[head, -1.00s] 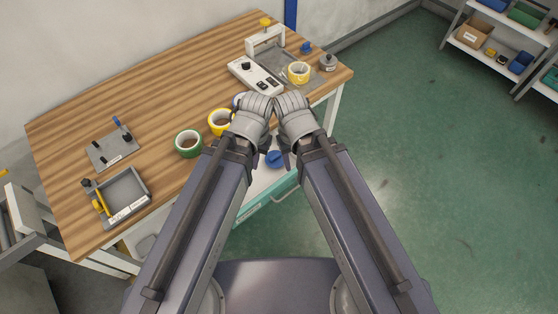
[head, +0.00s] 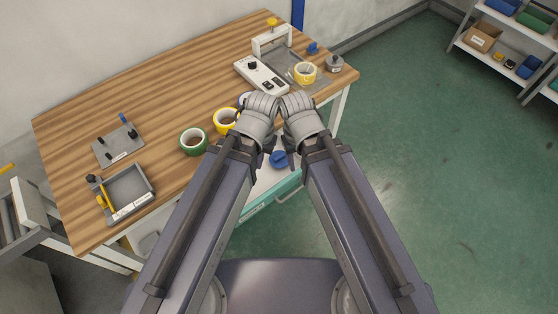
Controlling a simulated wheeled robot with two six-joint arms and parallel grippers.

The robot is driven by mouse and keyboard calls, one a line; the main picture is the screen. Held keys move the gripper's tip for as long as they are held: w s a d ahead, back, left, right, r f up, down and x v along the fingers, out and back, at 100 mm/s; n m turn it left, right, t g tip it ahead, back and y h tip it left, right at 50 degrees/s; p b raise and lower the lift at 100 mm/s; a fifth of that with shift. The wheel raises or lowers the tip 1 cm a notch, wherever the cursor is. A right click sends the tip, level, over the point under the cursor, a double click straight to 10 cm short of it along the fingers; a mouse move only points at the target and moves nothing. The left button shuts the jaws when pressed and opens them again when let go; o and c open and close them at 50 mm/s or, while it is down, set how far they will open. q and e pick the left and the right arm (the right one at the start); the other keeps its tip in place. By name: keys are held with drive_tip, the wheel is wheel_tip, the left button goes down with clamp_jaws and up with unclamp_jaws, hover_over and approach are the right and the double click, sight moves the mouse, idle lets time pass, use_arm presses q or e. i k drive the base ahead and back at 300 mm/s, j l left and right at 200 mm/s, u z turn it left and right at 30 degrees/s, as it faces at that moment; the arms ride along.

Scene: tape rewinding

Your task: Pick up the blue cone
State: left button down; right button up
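A small blue piece (head: 313,47) stands on the table's far right part, beside the white rewinding machine. A second blue piece (head: 278,158) lies in the open drawer below the table's front edge, partly hidden by my arms. I cannot tell for sure which one is a cone. My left gripper (head: 262,104) and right gripper (head: 297,102) are close together at the picture's middle, in front of the table edge. They are seen from behind, so their fingertips and opening are hidden. No held object shows.
The wooden table (head: 160,95) holds a green tape roll (head: 182,147), yellow rolls (head: 216,122), the white machine (head: 258,75), a grey plate with pegs (head: 117,146) and a grey tray (head: 149,190). The teal-fronted drawer (head: 262,205) is open. Green floor at right is clear.

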sight(278, 159)
drive_tip(key=k+u, duration=0.1)
drive_tip(key=u, duration=0.3)
drive_tip(key=k+u, duration=0.15)
drive_tip(key=u, duration=0.2)
drive_tip(key=k+u, duration=0.1)
drive_tip(key=u, duration=0.3)
